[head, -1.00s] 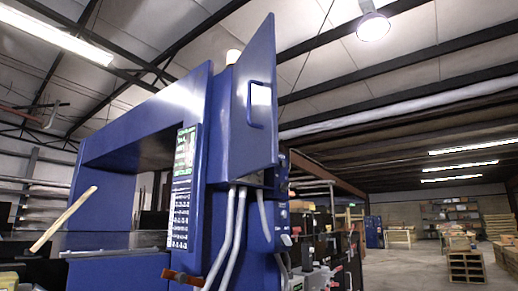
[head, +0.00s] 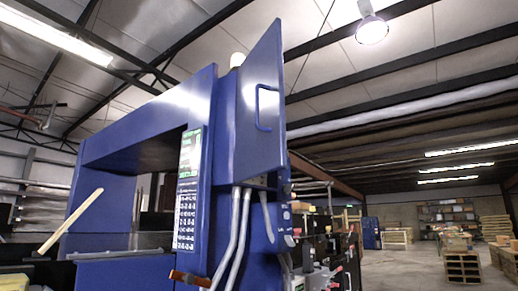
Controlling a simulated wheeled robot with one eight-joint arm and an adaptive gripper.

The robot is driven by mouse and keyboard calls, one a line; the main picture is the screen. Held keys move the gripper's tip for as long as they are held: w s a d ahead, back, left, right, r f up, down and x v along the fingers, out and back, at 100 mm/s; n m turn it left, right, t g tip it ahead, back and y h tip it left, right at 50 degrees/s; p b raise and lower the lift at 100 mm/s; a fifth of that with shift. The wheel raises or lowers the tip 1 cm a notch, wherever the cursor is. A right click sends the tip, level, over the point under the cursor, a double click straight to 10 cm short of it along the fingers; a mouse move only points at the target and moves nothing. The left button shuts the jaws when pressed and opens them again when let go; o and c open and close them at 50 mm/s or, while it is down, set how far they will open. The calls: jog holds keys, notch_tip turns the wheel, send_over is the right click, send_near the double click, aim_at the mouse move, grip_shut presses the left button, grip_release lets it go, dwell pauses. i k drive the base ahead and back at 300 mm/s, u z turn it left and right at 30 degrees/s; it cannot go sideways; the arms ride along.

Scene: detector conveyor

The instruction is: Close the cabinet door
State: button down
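The blue cabinet door (head: 262,110) stands ajar at the upper right side of the tall blue detector machine (head: 195,88). It has a blue loop handle (head: 259,108) on its face. Grey conduits (head: 240,235) run down from just below the cabinet. My gripper is not in view, so its opening and any hold cannot be seen.
A control panel with a green screen (head: 190,150) is on the machine's front. An orange-brown part (head: 188,278) sticks out low at the front. A pale wooden stick (head: 70,222) slants at the left. Open floor (head: 400,265) and wooden pallets (head: 463,267) lie at the right.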

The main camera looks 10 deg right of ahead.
aim_at(261, 147)
jog(key=k, duration=1.05)
jog(key=u, duration=0.7)
